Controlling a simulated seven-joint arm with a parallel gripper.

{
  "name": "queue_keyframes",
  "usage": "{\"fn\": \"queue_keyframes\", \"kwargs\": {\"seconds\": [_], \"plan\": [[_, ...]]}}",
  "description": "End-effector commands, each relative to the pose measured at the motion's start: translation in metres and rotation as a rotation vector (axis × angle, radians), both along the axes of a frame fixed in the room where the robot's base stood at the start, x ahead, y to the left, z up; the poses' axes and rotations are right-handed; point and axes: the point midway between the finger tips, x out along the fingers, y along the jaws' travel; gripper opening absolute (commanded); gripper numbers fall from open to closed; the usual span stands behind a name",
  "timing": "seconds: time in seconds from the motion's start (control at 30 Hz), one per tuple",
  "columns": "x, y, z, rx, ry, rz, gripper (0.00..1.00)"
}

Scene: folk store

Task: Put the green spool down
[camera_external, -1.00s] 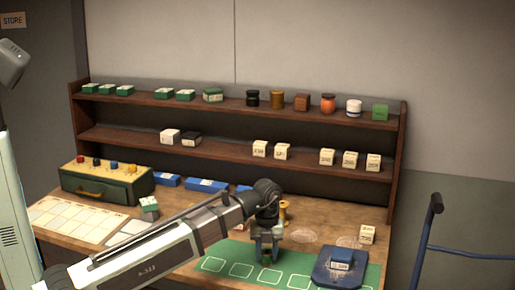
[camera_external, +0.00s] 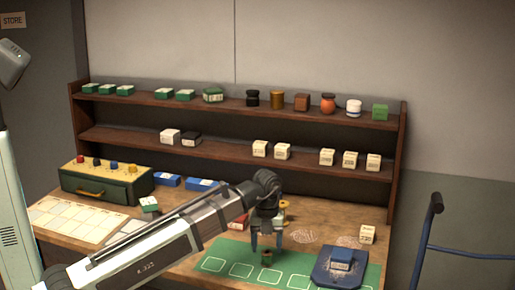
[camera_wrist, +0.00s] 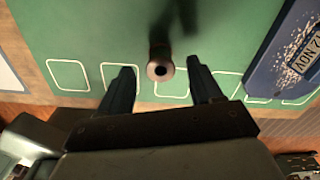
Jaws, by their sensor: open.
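The spool (camera_external: 266,258) stands upright on the green mat (camera_external: 215,263), near the mat's row of white outlined squares. Its rim looks brown and its body dark; its green colour is hard to make out. In the wrist view the spool (camera_wrist: 159,70) shows its round top with a dark centre hole. My gripper (camera_external: 266,247) is open just above it, one finger to each side. In the wrist view there is clear space between both fingers and the spool.
A yellow spool (camera_external: 284,206) stands behind my gripper. A green drawer box (camera_external: 108,188) and white card grid (camera_external: 75,217) are at left. Shelves (camera_external: 230,148) line the back.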

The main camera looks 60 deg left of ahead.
Motion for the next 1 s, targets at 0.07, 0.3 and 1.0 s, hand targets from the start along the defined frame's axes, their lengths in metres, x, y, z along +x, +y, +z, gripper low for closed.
{"fn": "queue_keyframes", "kwargs": {"seconds": [0.07,0.3,1.0], "plan": [[0.001,0.000,0.013,0.001,-0.003,0.000,0.65],[0.001,0.000,0.049,0.000,-0.001,0.000,0.65],[0.000,0.000,0.092,0.000,0.000,0.000,0.65]]}}
